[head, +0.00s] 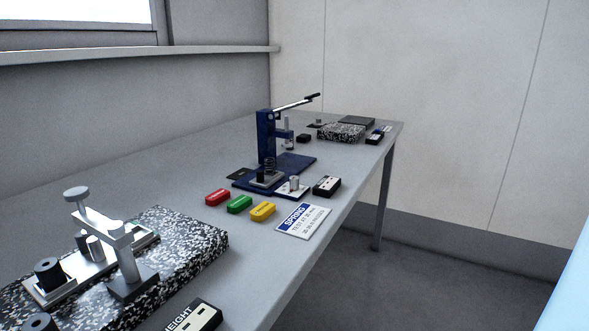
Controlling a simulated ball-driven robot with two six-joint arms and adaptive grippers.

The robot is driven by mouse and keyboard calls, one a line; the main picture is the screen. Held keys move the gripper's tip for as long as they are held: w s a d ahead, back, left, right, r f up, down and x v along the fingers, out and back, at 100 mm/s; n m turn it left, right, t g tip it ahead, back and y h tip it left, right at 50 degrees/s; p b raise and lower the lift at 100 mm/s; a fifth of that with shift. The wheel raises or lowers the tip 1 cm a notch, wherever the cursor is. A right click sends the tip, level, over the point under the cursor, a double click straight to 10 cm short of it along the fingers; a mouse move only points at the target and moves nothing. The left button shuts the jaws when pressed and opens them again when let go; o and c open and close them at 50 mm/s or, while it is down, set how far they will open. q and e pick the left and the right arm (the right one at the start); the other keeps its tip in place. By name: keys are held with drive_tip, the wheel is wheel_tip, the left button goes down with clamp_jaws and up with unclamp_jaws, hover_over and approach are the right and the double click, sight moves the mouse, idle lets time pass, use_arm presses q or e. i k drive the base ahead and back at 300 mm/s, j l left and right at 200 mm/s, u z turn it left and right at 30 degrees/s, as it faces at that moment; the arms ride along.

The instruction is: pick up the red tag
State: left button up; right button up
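The red tag (217,197) is a small red block with rounded ends and faint lettering on its face. It lies flat on the grey bench (352,194), at the left end of a short row of coloured tags. The green tag (239,204) lies just to its right, with a small gap between them. The yellow tag (262,211) is further right. Nothing covers the red tag. Neither of my grippers shows in the head view.
A blue lever press (267,137) stands behind the tags. A speckled granite plate (196,241) with a gauge stand (124,255) is at the front left. A white SPRING card (303,221) lies right of the yellow tag. The bench's front edge is close by.

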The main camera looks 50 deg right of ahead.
sight(219, 196)
drive_tip(key=l, duration=0.4)
drive_tip(key=i+l+z, duration=0.1)
drive_tip(key=l, duration=0.35)
drive_tip(key=i+l, duration=0.1)
drive_tip(key=l, duration=0.3)
drive_tip(key=i+l+z, duration=0.1)
drive_tip(key=l, duration=0.3)
drive_tip(key=i+l, duration=0.1)
drive_tip(key=l, duration=0.3)
